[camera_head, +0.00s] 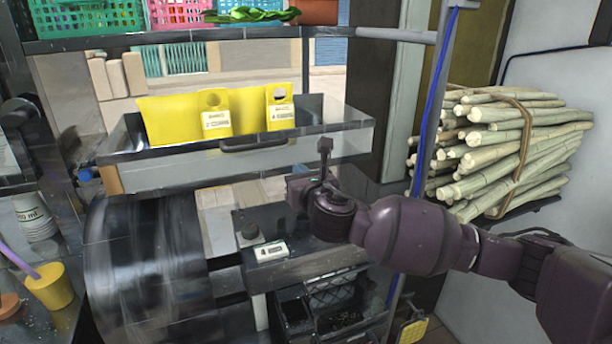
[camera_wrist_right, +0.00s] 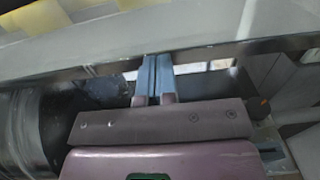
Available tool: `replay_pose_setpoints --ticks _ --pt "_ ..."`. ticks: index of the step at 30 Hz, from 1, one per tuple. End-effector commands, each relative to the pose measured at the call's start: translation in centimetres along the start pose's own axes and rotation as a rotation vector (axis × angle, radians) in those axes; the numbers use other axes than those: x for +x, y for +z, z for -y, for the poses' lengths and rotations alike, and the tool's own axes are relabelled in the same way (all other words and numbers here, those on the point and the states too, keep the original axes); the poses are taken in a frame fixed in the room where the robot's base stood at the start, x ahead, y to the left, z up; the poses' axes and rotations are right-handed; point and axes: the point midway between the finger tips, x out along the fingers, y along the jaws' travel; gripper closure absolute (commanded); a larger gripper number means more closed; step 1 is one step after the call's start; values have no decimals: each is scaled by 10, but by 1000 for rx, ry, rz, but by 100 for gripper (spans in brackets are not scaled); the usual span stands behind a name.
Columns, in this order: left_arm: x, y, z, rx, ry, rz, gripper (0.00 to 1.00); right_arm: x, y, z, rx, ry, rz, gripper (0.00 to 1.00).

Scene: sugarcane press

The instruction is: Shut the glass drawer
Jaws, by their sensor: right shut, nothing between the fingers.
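The glass drawer (camera_head: 180,174) is in the middle of the head view, with a clear front, a dark handle (camera_head: 253,146) and its inside open to view from above. Its front edge also crosses the top of the right wrist view (camera_wrist_right: 230,50). My right gripper (camera_head: 325,147) is shut and empty, pointing up at the right part of the drawer front. In the right wrist view its fingertips (camera_wrist_right: 155,62) are close together at the drawer's lower edge. I cannot tell if they touch it. My left gripper is not in view.
Yellow holders (camera_head: 165,118) with labels stand in the drawer. A shelf with coloured baskets (camera_head: 85,14) is above. A dark roller (camera_head: 150,265) is below left. A bundle of cane (camera_head: 510,145) is at the right, beyond a post with a blue cable (camera_head: 428,110).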

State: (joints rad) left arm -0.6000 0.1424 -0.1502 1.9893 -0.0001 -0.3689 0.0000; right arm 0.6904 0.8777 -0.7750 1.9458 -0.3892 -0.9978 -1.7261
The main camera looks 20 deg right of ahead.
Motion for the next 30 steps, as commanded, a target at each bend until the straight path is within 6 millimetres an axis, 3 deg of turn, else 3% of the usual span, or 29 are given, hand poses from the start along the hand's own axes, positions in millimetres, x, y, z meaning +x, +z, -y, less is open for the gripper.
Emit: replay_pose_setpoints --ticks 1,6,18,24,30 --pt "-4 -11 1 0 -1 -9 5 7 6 0 0 -1 3 100" --pt "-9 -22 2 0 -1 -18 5 31 1 -1 -2 1 -3 100" --pt "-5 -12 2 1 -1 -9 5 98 -5 -1 -4 1 -5 100" --pt "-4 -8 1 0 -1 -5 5 117 -4 -1 -3 2 -6 100" --pt "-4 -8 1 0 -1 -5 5 121 -3 -1 -3 4 -5 100"
